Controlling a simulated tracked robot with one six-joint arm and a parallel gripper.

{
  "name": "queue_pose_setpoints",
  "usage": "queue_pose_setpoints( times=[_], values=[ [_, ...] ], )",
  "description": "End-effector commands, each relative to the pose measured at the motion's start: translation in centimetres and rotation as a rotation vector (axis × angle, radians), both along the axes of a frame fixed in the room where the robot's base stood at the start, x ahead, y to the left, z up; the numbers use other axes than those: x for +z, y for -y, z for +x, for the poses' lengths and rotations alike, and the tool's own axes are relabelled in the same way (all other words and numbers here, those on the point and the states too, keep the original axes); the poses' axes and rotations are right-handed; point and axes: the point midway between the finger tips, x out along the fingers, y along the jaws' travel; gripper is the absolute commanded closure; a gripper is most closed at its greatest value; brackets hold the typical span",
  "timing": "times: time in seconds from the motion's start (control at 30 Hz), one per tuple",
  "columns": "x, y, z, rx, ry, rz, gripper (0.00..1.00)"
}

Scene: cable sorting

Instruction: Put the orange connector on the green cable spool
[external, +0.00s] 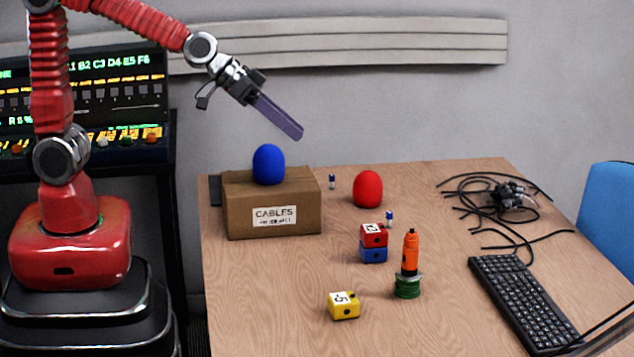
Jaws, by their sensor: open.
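The orange connector (410,251) stands upright on top of the green cable spool (407,289), near the middle front of the table. A grey rim shows between the two. My gripper (278,117) is up in the air at the upper left, above and behind the cardboard box, well away from the connector and spool. It is open, and I see nothing held in it. In this side-on view its two fingers overlap, so the gap between them is hard to see.
A cardboard box (238,211) bears a blue ball (268,165). A red ball (367,189), a red cube (373,235) on a blue cube (373,254), and a yellow cube (343,306) stand nearby. A keyboard (527,304) and black cables (470,192) lie at right.

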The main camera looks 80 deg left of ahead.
Motion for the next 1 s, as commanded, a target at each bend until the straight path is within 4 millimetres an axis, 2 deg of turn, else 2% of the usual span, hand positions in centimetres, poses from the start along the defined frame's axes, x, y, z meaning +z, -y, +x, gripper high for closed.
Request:
queue_pose_setpoints(
  times=[0.03,0.27,0.7,0.83,1.0],
  values=[
    [0.5,-0.9,-1.4,-0.001,-0.012,0.006,0.54],
    [1.2,-4.6,-7.6,-0.002,-0.095,0.053,0.54],
    [0.0,-12.0,-20.5,0.078,-0.273,0.174,0.54],
    [-0.7,-13.7,-23.6,0.114,-0.318,0.204,0.54],
    [-1.1,-14.6,-25.3,0.134,-0.347,0.223,0.54]
  ],
)
